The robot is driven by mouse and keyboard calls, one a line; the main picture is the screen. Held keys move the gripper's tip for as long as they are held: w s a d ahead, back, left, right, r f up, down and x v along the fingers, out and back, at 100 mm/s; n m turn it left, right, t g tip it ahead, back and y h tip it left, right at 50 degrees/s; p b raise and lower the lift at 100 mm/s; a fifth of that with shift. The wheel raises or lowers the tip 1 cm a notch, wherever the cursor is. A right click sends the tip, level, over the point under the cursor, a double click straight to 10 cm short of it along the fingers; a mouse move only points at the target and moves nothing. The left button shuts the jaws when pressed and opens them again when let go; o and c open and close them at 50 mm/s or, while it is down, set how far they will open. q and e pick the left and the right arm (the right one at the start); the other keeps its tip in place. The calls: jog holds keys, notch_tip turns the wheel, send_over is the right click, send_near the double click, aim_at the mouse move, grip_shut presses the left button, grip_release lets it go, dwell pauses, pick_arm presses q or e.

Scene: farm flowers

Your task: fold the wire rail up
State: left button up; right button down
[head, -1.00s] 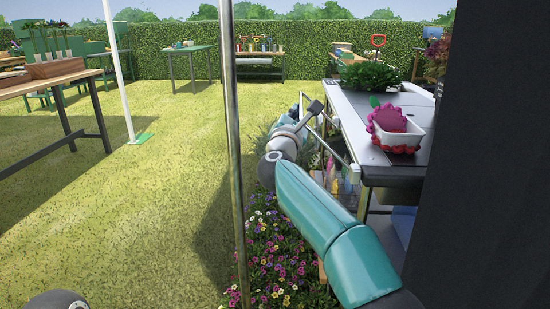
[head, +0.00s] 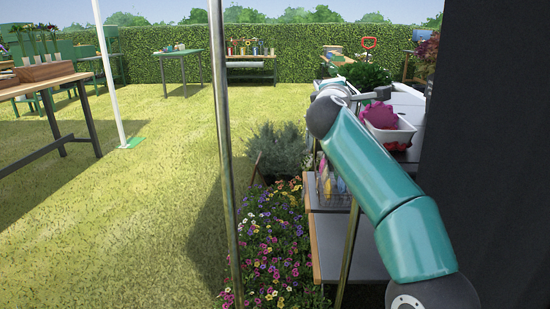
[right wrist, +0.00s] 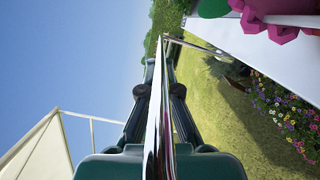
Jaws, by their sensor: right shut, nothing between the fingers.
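In the right wrist view, a shiny metal bar (right wrist: 158,125) runs lengthwise through the middle, close to the camera. A second thin bar (right wrist: 200,46) leaves its far end toward the right; together they look like the wire rail. My right gripper (right wrist: 160,62) is shut, its dark fingers on both sides of the near bar in the picture, with nothing held. Whether it touches the rail I cannot tell. In the head view my teal right arm crosses the work table's (head: 407,102) left side, and the rail cannot be made out there. My left gripper is not in view.
A white planter (head: 392,134) with a magenta item stands on the table. A metal post (head: 223,150) rises in front. Flowers (head: 268,240) and a grey-green shrub (head: 278,150) are beside the lower shelf (head: 330,225). Open lawn lies to the left.

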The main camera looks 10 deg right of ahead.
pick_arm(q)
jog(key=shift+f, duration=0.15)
pick_arm(e)
jog(key=shift+s+d, duration=0.25)
jog(key=shift+d, duration=0.6)
